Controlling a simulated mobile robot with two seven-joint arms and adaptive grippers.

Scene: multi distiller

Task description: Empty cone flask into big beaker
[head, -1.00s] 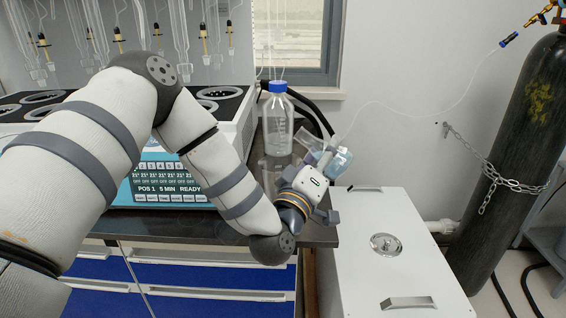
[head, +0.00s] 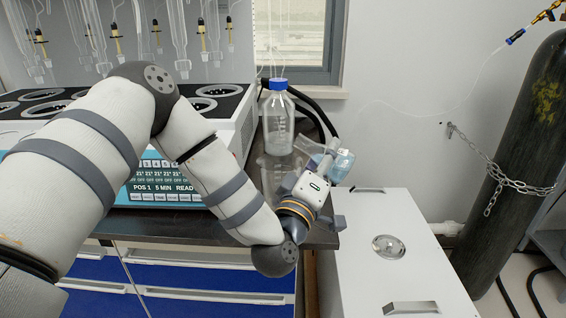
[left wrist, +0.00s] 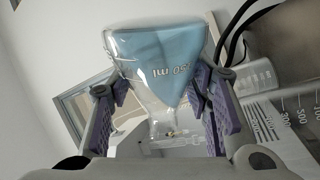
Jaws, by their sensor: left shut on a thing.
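My left gripper (head: 325,166) is shut on the clear cone flask (head: 341,165), at the right end of the bench top. The flask holds light blue liquid and lies tilted, with its clear neck side toward the left in the head view. In the left wrist view the flask (left wrist: 160,60) sits between the purple finger pads, its liquid gathered toward the base and along one wall. The big beaker (head: 275,172), clear glass, stands on the bench left of the flask, partly hidden by my left arm. I cannot tell whether liquid is at the flask's mouth. My right gripper is not in view.
A glass bottle with a blue cap (head: 278,118) stands behind the beaker. The distiller (head: 225,105) with its panel is to the left. A white cabinet (head: 385,270) stands right of the bench, and a chained dark gas cylinder (head: 515,170) further right.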

